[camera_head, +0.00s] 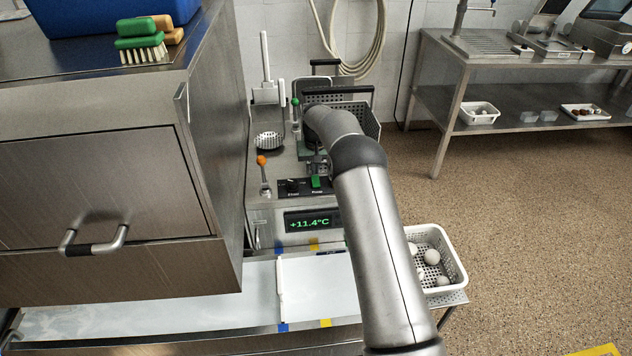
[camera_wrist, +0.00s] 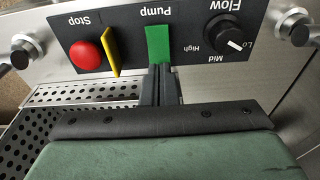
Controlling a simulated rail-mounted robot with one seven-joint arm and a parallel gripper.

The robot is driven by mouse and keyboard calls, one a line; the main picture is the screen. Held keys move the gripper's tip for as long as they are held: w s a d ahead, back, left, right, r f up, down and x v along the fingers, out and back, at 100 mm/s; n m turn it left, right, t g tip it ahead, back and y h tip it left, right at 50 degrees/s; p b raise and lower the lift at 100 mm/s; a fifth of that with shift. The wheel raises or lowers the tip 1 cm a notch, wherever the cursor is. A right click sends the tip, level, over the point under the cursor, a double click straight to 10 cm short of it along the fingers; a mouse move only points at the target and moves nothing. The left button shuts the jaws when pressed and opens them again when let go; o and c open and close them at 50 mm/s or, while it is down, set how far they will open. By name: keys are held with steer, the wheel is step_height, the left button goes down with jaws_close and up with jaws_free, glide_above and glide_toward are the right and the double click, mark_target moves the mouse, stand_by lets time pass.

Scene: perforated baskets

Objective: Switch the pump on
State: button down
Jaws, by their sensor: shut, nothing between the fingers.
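The green pump switch (camera_wrist: 159,44) sits on a black control panel (camera_wrist: 190,35) under the label "Pump", which reads upside down in the wrist view. My gripper (camera_wrist: 160,70) is shut and empty, with its fingertips at the switch's lower edge in that picture. I cannot tell whether they touch it. In the head view the switch (camera_head: 315,182) shows green at the panel's front, with my gripper (camera_head: 317,172) right behind it. My arm covers part of the panel's right side there.
A red Stop button (camera_wrist: 86,55) with a yellow plate (camera_wrist: 112,52) and a Flow knob (camera_wrist: 230,36) flank the switch. A display (camera_head: 311,221) reads +11.4°C. An orange-tipped lever (camera_head: 263,170) stands left of the panel. A white basket (camera_head: 452,262) holds pale balls.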

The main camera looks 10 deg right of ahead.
mark_target(315, 179)
steer(key=shift+f+b, duration=0.65)
steer(key=shift+f, duration=0.45)
stand_by(0.3)
steer(key=shift+r+p, duration=1.75)
steer(key=shift+r, duration=1.85)
steer(key=s+r, duration=0.8)
steer(key=s, duration=0.4)
steer(key=s+r, duration=0.8)
steer(key=s, duration=0.4)
steer(key=s+f+g, duration=0.1)
steer(key=s+f, duration=0.2)
steer(key=s, duration=2.4)
steer(key=shift+n, duration=0.3)
